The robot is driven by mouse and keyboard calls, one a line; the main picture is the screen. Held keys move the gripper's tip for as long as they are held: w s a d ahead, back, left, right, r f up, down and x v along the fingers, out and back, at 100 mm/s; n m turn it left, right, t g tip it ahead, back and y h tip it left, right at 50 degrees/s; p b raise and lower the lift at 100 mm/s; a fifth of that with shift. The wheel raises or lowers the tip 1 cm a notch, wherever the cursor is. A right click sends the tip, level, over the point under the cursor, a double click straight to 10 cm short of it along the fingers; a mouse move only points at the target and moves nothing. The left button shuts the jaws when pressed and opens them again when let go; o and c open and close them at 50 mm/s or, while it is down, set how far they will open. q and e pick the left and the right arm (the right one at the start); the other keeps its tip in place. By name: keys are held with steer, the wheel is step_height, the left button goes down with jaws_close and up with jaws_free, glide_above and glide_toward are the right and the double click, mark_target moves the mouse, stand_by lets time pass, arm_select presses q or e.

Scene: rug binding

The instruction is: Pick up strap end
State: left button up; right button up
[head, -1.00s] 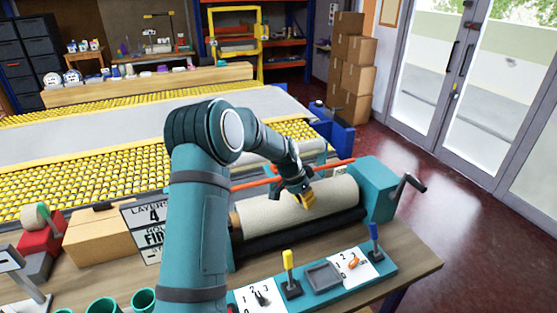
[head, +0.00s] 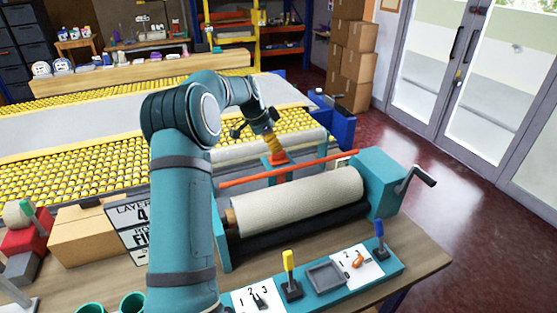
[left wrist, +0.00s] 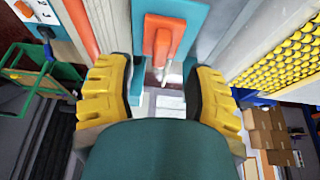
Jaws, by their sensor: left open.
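My left gripper (head: 273,145) is over the far side of the roller stand, its yellow fingers pointing down at an orange piece (head: 279,158) on a teal bracket. In the left wrist view the two yellow fingers of the gripper (left wrist: 160,80) are spread apart with nothing between them. The orange piece (left wrist: 158,38) lies on a teal plate (left wrist: 188,12) just ahead of the fingertips, roughly centred, with a small pale tip. I cannot tell for sure whether this is the strap end. My right gripper is not in view.
A cream roll (head: 300,200) lies in the teal stand with a crank (head: 418,176) at right. An orange bar (head: 235,182) runs behind the roll. A yellow roller conveyor (head: 90,170) lies beyond. A teal tool tray (head: 388,268) sits at the table front.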

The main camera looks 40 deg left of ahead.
mark_target(279, 153)
arm_select(q)
steer(key=shift+w+x, duration=0.1)
steer(key=shift+x, duration=1.35)
steer(key=shift+w+x, duration=0.15)
steer(key=shift+x, duration=1.25)
steer(key=shift+r, duration=0.15)
jaws_close()
